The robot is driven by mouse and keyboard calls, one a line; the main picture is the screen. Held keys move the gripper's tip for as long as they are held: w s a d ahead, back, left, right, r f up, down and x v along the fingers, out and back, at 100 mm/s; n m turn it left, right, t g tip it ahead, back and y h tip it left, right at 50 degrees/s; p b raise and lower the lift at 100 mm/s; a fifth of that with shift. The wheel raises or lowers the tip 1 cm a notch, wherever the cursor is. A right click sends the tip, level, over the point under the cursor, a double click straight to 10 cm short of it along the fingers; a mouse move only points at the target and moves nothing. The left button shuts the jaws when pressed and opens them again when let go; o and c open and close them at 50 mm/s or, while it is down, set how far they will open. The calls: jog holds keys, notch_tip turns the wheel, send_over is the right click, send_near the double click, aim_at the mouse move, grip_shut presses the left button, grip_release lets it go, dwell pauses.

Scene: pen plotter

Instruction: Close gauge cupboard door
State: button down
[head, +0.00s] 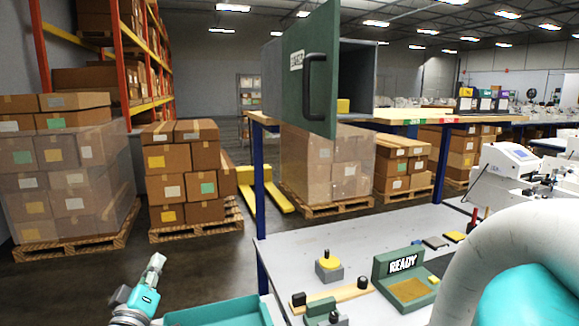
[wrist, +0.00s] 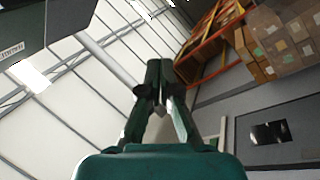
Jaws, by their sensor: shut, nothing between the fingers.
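The gauge cupboard (head: 357,78) is a grey box standing on a raised wooden shelf in the head view. Its green door (head: 325,60) stands open, swung out toward me, with a dark bar handle (head: 314,86) and a small white label. A dark labelled panel (wrist: 30,25), apparently the door, shows at the upper left of the wrist view. My gripper (head: 156,262) is at the lower left of the head view, well below and left of the door and apart from it. In the wrist view its fingers (wrist: 160,95) are together and hold nothing.
A grey workbench (head: 310,245) with a yellow button, a READY stand (head: 400,265) and small parts lies below the wooden shelf (head: 400,115). Boxes on pallets (head: 185,175) and an orange rack (head: 120,60) stand at left. My arm fills the lower right.

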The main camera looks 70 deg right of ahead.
jog(key=s+d+r+m+g+h, duration=0.1)
jog(key=s+d+r+m+g, duration=0.15)
jog(key=r+m+g, duration=0.65)
jog(key=s+d+r+m+g, duration=0.15)
jog(key=s+r+g, duration=0.25)
jog(key=r, duration=0.9)
jog(key=s+a+r+m+g+y, duration=0.4)
jog(key=s+r+m+g+y, duration=0.3)
jog(key=s+r+m, duration=0.65)
jog(key=s+d+r+n, duration=0.1)
jog(key=s+d+n, duration=0.2)
jog(key=s+d, duration=0.4)
jog(key=d, duration=0.3)
jog(key=shift+s+d, duration=0.15)
jog(key=shift+d, duration=0.2)
jog(key=shift+r, duration=0.1)
